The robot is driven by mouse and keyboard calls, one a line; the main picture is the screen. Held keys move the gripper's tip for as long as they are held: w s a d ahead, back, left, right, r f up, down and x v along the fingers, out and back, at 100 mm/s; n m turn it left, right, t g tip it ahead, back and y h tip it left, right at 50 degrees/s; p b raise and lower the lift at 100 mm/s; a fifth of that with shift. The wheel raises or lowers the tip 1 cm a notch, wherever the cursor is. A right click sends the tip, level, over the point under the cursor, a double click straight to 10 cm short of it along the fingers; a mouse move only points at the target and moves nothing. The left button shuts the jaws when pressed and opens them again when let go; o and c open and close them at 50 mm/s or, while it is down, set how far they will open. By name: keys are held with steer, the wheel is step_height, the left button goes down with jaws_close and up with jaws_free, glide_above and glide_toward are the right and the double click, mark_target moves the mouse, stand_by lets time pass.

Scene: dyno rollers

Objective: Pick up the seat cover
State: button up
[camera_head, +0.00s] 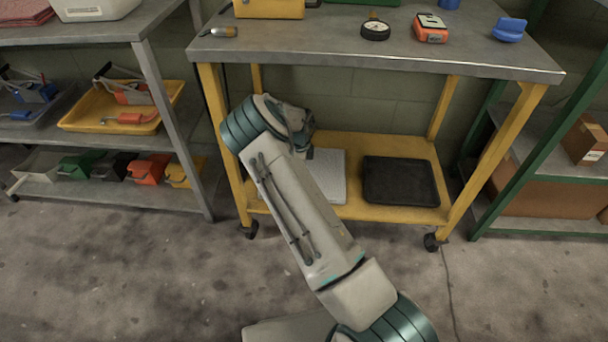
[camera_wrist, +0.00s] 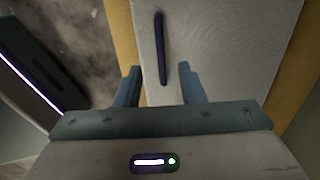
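A pale grey, flat piece, which looks like the seat cover (camera_head: 331,172), lies on the lower yellow shelf of the cart; my arm hides its left part in the head view. In the wrist view a pale grey, finely textured surface (camera_wrist: 225,45), probably the same piece, fills the middle, with a dark narrow strip (camera_wrist: 161,48) along it. My gripper (camera_wrist: 158,78) is open, its two fingers apart, with this surface beyond and between them. Nothing shows held. I cannot tell whether the fingers touch it. My arm mostly hides the gripper in the head view.
A black tray (camera_head: 400,182) lies right of the pale piece on the yellow shelf (camera_head: 350,145). The grey cart top (camera_head: 330,50) overhangs it, with a gauge (camera_head: 375,30) and tools. Shelving stands left and right. Yellow cart legs flank the opening.

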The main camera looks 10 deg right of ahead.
steer(key=f+b, duration=0.1)
steer(key=f, duration=0.2)
steer(key=f+b, duration=0.1)
steer(key=f, duration=0.1)
steer(key=shift+d+b, duration=0.3)
jaws_close()
stand_by(1.0)
